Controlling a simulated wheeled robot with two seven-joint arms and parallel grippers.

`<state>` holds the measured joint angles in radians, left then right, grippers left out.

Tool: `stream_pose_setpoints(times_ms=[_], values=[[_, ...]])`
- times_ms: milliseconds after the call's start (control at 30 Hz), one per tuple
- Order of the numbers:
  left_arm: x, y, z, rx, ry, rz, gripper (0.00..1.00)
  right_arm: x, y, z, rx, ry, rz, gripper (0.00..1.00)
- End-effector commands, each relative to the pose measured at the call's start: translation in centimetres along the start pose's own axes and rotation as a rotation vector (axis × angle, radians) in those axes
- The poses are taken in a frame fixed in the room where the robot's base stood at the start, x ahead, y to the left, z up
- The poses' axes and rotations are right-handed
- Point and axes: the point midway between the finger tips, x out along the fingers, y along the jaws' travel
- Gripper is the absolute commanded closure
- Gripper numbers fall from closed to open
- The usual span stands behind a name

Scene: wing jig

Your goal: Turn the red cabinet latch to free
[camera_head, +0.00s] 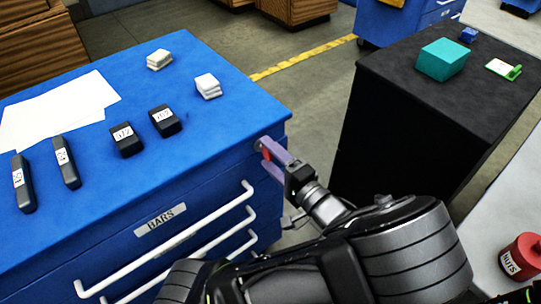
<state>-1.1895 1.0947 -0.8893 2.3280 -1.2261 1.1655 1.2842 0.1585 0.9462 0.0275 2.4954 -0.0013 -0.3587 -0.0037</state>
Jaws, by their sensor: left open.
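The red latch (266,155) is on the front of the blue cabinet (230,115), near its top right corner. Only a small red part of it shows; my gripper's fingers hide the rest. My left gripper (268,153) is open, with one purple finger above and one below the red part. I cannot tell whether either finger touches the latch. My right gripper is not in view.
Several black blocks with white labels (126,139), white stacked pads (208,87) and paper sheets (60,105) lie on the cabinet top. White drawer handles (180,237) stick out below the latch. A black cabinet (400,140) stands to the right, with floor between.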

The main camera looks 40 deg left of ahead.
Motion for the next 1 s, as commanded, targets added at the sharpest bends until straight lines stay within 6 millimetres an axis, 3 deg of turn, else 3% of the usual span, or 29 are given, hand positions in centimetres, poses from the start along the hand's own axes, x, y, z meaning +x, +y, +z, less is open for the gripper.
stream_pose_setpoints(times_ms=[167,533,1000], values=[[-1.5,0.0,-0.1,-0.002,0.004,0.001,0.35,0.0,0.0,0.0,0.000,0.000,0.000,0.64],[-7.1,0.1,-0.1,-0.001,0.002,0.001,0.35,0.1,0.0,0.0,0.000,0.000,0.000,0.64],[-7.7,0.0,0.0,-0.001,0.000,0.001,0.35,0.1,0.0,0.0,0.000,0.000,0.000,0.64]])
